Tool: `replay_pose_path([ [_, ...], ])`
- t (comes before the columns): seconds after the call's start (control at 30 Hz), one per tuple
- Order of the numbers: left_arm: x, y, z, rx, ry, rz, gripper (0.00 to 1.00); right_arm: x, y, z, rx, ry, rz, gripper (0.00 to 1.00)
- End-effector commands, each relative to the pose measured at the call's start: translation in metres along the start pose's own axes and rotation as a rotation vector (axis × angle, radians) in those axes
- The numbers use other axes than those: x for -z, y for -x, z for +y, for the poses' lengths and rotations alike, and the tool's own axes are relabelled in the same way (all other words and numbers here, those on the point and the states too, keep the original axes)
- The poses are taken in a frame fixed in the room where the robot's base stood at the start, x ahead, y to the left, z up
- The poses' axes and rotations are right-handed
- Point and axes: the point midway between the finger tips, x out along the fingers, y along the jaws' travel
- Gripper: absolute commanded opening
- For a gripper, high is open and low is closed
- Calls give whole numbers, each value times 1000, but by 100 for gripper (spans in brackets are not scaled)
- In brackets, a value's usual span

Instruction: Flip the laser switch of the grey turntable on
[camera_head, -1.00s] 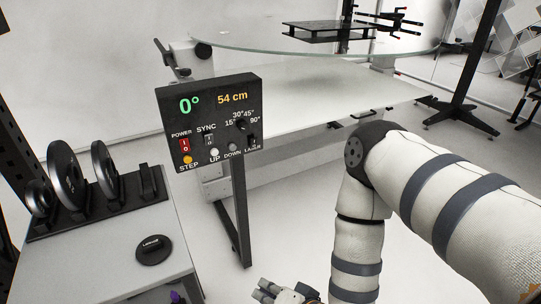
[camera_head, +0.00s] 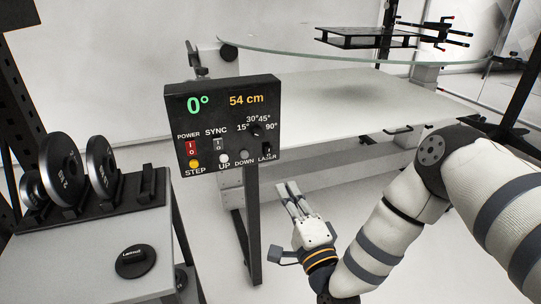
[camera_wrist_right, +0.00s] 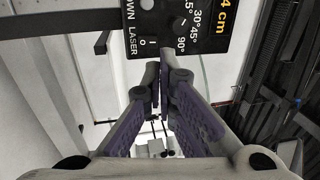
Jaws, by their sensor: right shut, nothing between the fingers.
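The black control panel (camera_head: 210,124) stands on a dark post in front of the turntable's round glass top (camera_head: 300,57). Its display reads 0° and 54 cm. The small laser switch (camera_head: 267,149) is at the panel's lower right, above the LASER label; it also shows in the wrist view (camera_wrist_right: 149,42), where its position is too small to tell. My right gripper (camera_head: 287,188) is below and slightly right of the panel, apart from it, fingers pointing up and empty. My left gripper is not in view.
A black platform (camera_head: 365,38) sits on the glass top. The floor around the panel's post is free.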

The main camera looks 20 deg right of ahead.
Motion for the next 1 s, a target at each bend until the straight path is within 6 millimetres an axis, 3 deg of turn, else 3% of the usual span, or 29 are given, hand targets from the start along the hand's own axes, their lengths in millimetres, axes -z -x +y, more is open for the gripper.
replay_pose_path([
  [0.3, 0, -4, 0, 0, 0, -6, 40, -1, -70, 0, 4, 1, -1, 0],
  [0.5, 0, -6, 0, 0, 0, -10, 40, 0, -106, 0, 2, 1, 0, 0],
  [0.7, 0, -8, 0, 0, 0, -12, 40, 0, -121, 0, 0, 2, 0, 0],
  [1.0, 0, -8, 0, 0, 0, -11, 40, 0, -123, -1, 0, 1, 0, 0],
])
